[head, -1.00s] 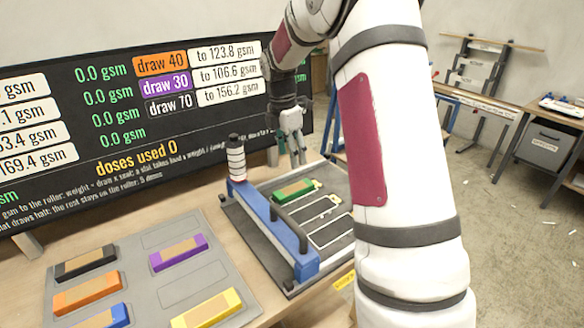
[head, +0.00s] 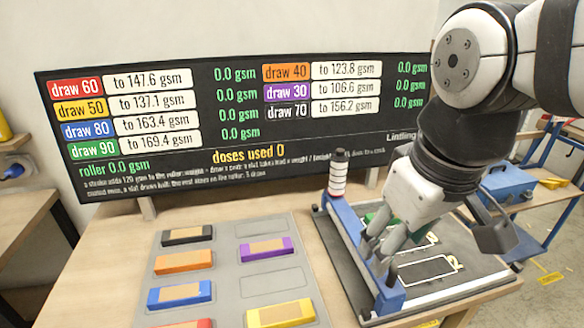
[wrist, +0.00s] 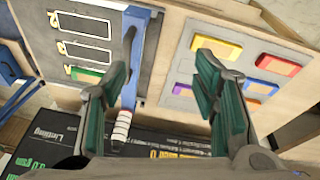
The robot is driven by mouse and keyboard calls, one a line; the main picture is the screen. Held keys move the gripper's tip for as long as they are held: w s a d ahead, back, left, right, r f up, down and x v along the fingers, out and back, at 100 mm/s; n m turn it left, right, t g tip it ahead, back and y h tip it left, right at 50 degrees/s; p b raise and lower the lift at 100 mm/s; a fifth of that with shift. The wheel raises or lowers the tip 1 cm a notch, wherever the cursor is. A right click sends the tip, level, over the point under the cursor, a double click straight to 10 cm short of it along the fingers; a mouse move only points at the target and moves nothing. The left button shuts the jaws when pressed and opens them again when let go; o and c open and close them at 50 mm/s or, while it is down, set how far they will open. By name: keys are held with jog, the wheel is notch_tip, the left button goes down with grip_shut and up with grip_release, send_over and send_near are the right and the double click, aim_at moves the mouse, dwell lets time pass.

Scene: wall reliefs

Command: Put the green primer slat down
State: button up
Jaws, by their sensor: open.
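The green primer slat (head: 368,217) lies on the dark bed of the roller stand, behind the blue bar. My gripper hides most of it in the head view. In the wrist view part of the green slat (wrist: 88,75) shows beyond the left finger. My gripper (head: 376,252) is open and empty, above the blue bar side of the stand. In the wrist view the fingers (wrist: 165,75) are wide apart with nothing between them.
A grey tray (head: 228,262) at left holds several coloured slats, including a purple slat (head: 265,248), with bare places. A dosing board (head: 240,130) stands behind. Outlined slots (head: 428,270) on the bed look empty.

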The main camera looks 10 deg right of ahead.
jog(key=s, duration=0.1)
jog(key=s+a+f+m, duration=0.1)
jog(key=s, duration=0.1)
jog(key=s+f+m, duration=0.1)
jog(key=shift+s+a, duration=0.25)
jog(key=shift+s, duration=0.05)
jog(key=shift+c, duration=0.3)
dwell(0.4)
